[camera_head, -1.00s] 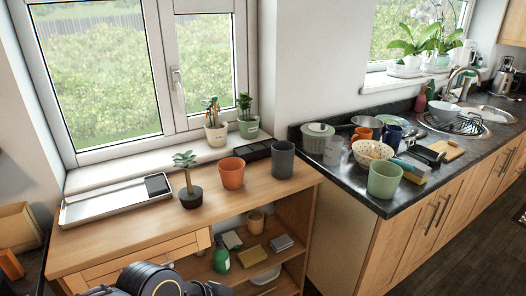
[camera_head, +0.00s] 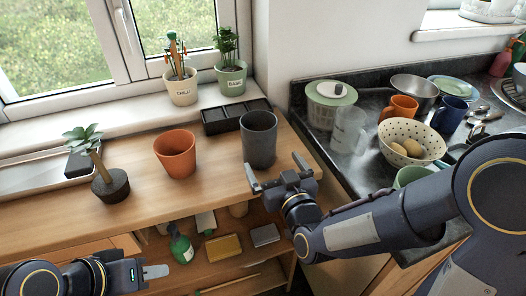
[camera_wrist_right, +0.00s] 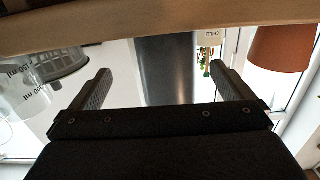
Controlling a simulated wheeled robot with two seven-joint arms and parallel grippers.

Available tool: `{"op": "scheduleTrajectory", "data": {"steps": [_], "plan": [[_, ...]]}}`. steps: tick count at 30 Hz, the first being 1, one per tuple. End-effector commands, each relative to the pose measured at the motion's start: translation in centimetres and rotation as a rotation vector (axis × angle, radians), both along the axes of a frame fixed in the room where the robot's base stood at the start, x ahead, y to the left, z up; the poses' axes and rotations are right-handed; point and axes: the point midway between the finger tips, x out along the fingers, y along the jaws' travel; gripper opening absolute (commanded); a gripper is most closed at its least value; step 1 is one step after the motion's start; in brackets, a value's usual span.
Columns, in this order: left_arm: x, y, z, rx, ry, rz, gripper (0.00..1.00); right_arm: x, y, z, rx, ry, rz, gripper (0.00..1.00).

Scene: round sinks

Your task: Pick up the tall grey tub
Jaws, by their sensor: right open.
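The tall grey tub (camera_head: 259,140) stands upright on the wooden counter, right of the orange pot. My right gripper (camera_head: 276,170) is open just in front of the tub, near the counter's right end, with its fingers pointing toward it. In the right wrist view, which is upside down, the tub (camera_wrist_right: 165,70) shows between the two open fingers (camera_wrist_right: 160,76); I see no contact. My left gripper (camera_head: 148,271) is low at the bottom left, in front of the counter. It shows edge-on, so its opening is unclear.
The orange pot (camera_head: 175,153) and a small plant (camera_head: 108,178) stand left of the tub. A black tray (camera_head: 235,116) lies close behind it. A clear jug (camera_head: 347,129) and spotted bowl (camera_head: 412,137) are on the dark worktop right. Shelves below hold a green bottle (camera_head: 180,245).

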Motion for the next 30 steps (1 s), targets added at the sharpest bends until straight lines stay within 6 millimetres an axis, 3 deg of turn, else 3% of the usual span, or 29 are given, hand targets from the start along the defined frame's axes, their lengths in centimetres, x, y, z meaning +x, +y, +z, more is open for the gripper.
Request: {"op": "scheduleTrajectory", "data": {"steps": [5, 20, 28, 30], "plan": [[0.0, 0.0, 0.1, 0.000, 0.000, 0.000, 0.36, 1.0, 1.0, 0.1, -0.010, -0.042, -0.001, 1.00], [0.0, 0.0, 2.0, 0.000, 0.000, 0.000, 0.36, 6.9, 3.3, 0.8, -0.008, -0.040, -0.002, 1.00], [0.0, 0.0, 2.0, 0.000, 0.000, 0.000, 0.36, 7.2, 3.5, 0.7, -0.007, -0.039, -0.001, 1.00], [0.0, 0.0, 2.0, 0.000, 0.000, 0.000, 0.36, 7.2, 3.5, 0.7, -0.007, -0.039, -0.001, 0.93]]}}
